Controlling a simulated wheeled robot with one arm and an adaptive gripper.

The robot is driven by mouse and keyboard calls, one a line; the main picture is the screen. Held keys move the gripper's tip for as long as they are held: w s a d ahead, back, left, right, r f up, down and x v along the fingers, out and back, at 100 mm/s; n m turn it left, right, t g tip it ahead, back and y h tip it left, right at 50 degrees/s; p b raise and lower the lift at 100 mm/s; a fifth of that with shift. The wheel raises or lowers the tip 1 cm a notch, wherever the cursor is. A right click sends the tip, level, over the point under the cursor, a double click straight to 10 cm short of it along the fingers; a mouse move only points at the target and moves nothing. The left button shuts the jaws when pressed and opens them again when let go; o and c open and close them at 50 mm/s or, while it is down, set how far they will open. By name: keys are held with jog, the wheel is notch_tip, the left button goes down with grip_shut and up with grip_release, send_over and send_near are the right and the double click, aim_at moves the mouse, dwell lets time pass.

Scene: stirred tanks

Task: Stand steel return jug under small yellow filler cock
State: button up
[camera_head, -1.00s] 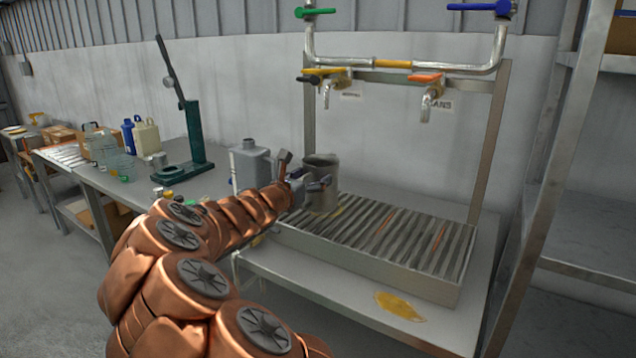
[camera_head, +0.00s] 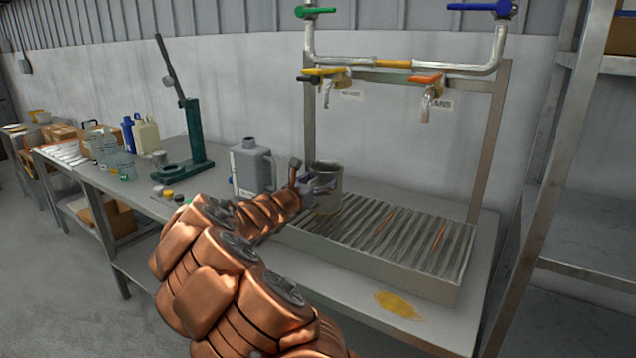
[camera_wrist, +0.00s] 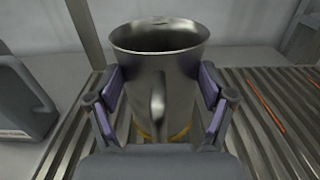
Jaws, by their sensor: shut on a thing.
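The steel jug (camera_head: 328,187) is upright at the left end of the slatted drip tray, below the small yellow-handled cock (camera_head: 326,80) in the head view. My gripper (camera_head: 312,186) is shut on the jug from the near left. In the wrist view the jug (camera_wrist: 158,85) stands between both finger pads, its handle towards me and its mouth open. A yellow patch shows by its base; I cannot tell for certain whether the base touches the slats. The cock is out of the wrist view.
A larger orange-handled cock (camera_head: 430,90) hangs to the right over the slatted tray (camera_head: 410,262). A grey jerrycan (camera_head: 252,168) stands close left of the jug. A yellow puddle (camera_head: 397,305) lies on the bench front. A green press (camera_head: 195,140) stands further left.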

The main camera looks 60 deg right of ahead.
jog(key=o, duration=1.2)
jog(key=shift+c, duration=0.2)
jog(key=shift+a, duration=0.6)
jog(key=a+b, duration=0.1)
jog(key=a, duration=1)
jog(key=shift+s, duration=0.2)
